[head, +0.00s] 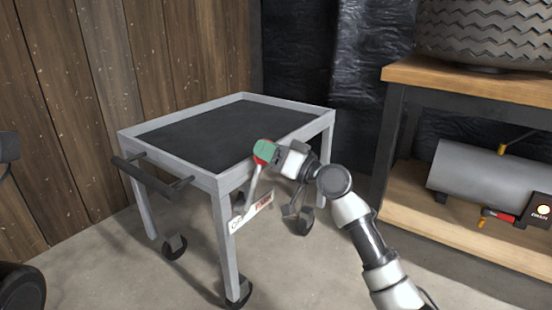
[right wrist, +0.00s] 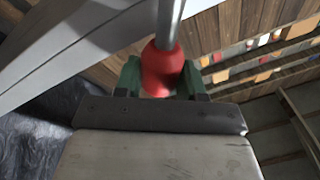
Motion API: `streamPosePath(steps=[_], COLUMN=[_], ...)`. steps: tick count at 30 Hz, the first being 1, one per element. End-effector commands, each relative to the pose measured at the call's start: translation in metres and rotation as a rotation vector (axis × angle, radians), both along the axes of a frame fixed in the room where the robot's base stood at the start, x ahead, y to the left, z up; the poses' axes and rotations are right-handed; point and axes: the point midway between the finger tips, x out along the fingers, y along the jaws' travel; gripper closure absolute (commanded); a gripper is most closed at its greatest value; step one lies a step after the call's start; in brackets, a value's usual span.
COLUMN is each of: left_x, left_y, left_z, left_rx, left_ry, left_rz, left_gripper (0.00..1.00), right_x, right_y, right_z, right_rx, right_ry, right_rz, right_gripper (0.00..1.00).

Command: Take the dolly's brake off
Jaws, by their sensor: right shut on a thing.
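The dolly (head: 180,175) is a grey metal frame cart with a dark top, a black push handle (head: 150,180) and casters, standing on the concrete floor. Its brake lever (head: 252,186) rises from a white label plate (head: 251,213) with red lettering on the near side, and ends in a red knob. My right gripper (head: 264,153) is at the lever's top, beside the dolly's rim. In the right wrist view, its green-tipped fingers (right wrist: 160,80) are shut on the red knob (right wrist: 162,68), with the grey rod (right wrist: 169,22) running up from it. My left gripper is not in view.
A wooden workbench (head: 470,75) with a tire (head: 485,35) on top stands at the right. A grey tank (head: 485,175) lies on its lower shelf. A plank wall (head: 110,85) is behind the dolly at left. Concrete floor is open in front.

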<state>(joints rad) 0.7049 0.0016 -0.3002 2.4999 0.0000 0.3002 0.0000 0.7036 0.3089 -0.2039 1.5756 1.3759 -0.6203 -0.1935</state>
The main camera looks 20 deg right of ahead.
Motion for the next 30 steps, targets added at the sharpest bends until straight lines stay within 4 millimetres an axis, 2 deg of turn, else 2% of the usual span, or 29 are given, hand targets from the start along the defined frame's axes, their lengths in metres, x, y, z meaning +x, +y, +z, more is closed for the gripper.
streamPosePath(steps=[6, 15, 30], left_x=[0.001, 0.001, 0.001], left_y=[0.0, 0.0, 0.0], left_z=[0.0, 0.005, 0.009], left_rx=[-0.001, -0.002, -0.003], left_ry=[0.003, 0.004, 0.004], left_rz=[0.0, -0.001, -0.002], left_gripper=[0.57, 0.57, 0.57], right_x=[-0.017, -0.035, -0.046], right_y=[0.021, 0.044, 0.059], right_z=[0.012, 0.019, 0.019], right_rx=[-0.164, -0.331, -0.434], right_ry=[-0.124, -0.253, -0.332], right_rz=[0.0, 0.0, 0.0], right_gripper=[1.0, 1.0, 1.0])
